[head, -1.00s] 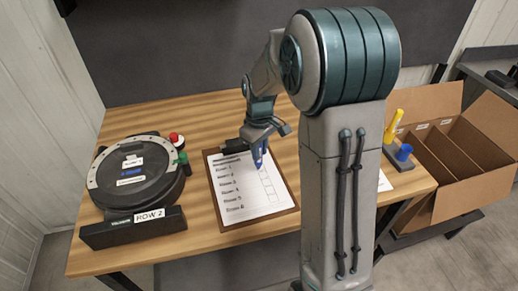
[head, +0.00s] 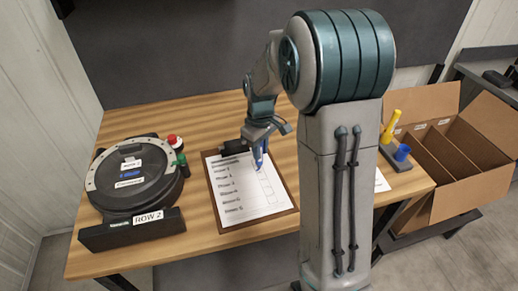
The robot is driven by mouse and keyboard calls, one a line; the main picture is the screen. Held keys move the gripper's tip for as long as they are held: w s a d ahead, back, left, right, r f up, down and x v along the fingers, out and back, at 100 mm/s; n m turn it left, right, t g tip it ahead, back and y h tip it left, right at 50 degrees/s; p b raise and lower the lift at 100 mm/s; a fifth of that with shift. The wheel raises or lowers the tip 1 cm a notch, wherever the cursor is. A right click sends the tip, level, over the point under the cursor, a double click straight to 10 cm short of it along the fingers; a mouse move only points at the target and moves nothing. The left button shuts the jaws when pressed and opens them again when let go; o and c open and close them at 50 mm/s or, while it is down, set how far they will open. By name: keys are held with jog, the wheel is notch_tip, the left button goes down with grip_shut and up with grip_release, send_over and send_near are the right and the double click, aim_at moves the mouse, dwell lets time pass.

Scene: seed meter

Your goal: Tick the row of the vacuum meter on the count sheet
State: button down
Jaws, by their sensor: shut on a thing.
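The count sheet (head: 240,200) is a white page on a brown clipboard (head: 230,227) on the table. It has several printed rows, with a column of boxes (head: 268,187) at its right side. The row words are too small to read surely. My gripper (head: 259,146) is shut on a blue pen (head: 259,160), held point down over the upper part of the box column. I cannot tell whether the tip touches the paper. No tick mark can be made out. The round black meter (head: 132,180) stands at the left, with a front plate reading "ROW 2" (head: 149,217).
A red knob (head: 173,140) and a green one (head: 181,159) sit beside the meter. A holder with yellow (head: 390,127) and blue (head: 403,152) pieces stands at the table's right. An open cardboard box (head: 455,190) with dividers is beyond it.

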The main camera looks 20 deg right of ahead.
jog(key=shift+w+d, duration=0.15)
jog(key=shift+d, duration=0.15)
jog(key=shift+r, duration=0.15)
dwell(0.5)
jog(key=shift+r+p, duration=2.3)
jog(key=shift+r, duration=0.65)
jog(key=shift+f, duration=0.1)
